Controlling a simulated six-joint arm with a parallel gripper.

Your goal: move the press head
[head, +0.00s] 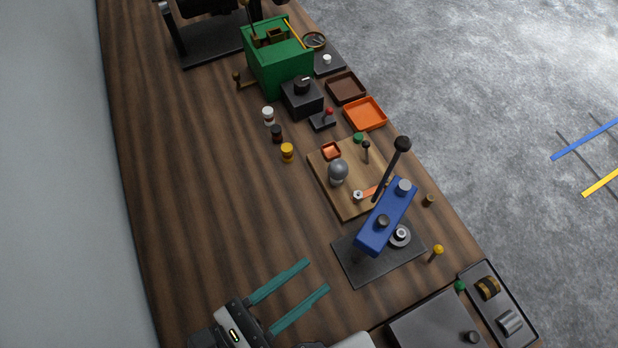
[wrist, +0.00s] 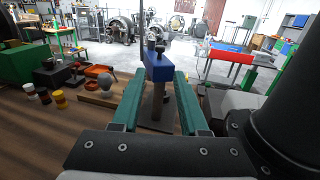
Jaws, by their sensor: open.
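The blue press head (head: 387,218) is a long block set over a dark base plate (head: 362,268), right of centre in the head view. A black lever (head: 388,172) with a round knob rises from its far part. My gripper (head: 318,275) has two teal fingers, open and empty, left of the press and apart from it. In the wrist view, the blue head (wrist: 158,66) appears between and beyond the fingertips, atop its column (wrist: 158,105). The lower part of the press is partly hidden by the fingers there.
A wooden board (head: 326,185) with small parts lies just beyond the press. A yellow-topped pin (head: 438,250) and a dark tray (head: 522,322) stand to its right. Small jars, orange tray (head: 365,113) and green box (head: 280,68) are farther back. The bench's left side is clear.

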